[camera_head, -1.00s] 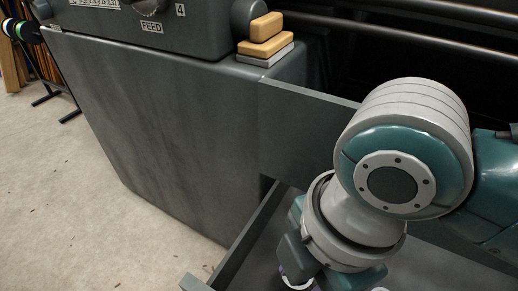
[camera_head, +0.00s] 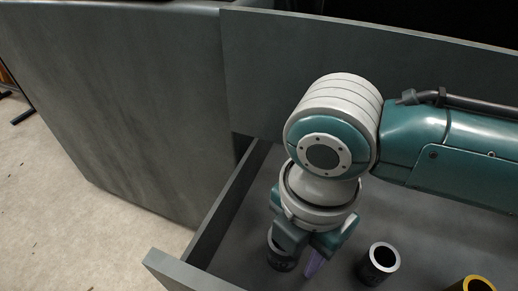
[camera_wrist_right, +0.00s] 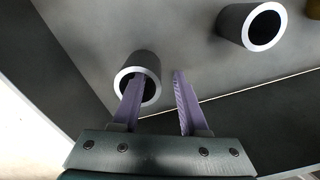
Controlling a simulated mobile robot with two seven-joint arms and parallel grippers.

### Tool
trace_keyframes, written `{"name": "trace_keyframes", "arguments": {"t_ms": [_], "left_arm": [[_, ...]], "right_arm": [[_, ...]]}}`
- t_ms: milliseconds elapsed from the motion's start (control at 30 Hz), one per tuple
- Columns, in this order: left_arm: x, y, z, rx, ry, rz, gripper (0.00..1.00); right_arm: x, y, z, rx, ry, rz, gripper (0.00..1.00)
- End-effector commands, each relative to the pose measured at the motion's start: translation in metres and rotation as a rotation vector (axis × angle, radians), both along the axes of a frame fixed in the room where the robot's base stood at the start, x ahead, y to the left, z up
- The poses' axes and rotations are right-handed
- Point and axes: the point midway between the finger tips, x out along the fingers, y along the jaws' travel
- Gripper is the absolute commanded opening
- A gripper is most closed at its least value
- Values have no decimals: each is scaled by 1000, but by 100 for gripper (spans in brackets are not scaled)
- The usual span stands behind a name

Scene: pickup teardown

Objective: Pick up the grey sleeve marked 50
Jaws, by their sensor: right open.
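Two dark grey sleeves with bright rims stand in an open tray or drawer. One sleeve (camera_head: 281,262) is at my right gripper (camera_head: 299,260), partly hidden by it; it also shows in the right wrist view (camera_wrist_right: 147,62). The other sleeve (camera_head: 371,272) stands to the right, and it shows at the top right in the wrist view (camera_wrist_right: 232,22). I cannot read a 50 on either. My right gripper is open; in the wrist view (camera_wrist_right: 158,82) one purple finger overlaps the near sleeve's bore and the other is outside its wall. My left gripper is not in view.
A gold sleeve (camera_head: 470,286) stands at the lower right, cut off by the frame. The tray's side wall (camera_head: 232,205) and front edge (camera_head: 185,272) are close to the gripper. A tall grey panel (camera_head: 330,70) rises behind.

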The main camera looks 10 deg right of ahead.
Motion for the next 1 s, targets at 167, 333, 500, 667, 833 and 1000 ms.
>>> {"name": "trace_keyframes", "arguments": {"t_ms": [167,333,500,667,833,1000], "left_arm": [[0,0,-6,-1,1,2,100],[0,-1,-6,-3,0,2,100],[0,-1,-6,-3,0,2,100],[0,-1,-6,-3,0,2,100],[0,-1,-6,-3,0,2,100],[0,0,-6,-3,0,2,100]], "right_arm": [[0,0,-8,0,-1,1,43],[0,0,-8,0,-1,1,35],[0,0,-8,1,-1,1,16],[0,0,-8,0,-1,1,0],[0,0,-8,1,-1,1,0],[0,0,-8,0,-1,1,0]]}}
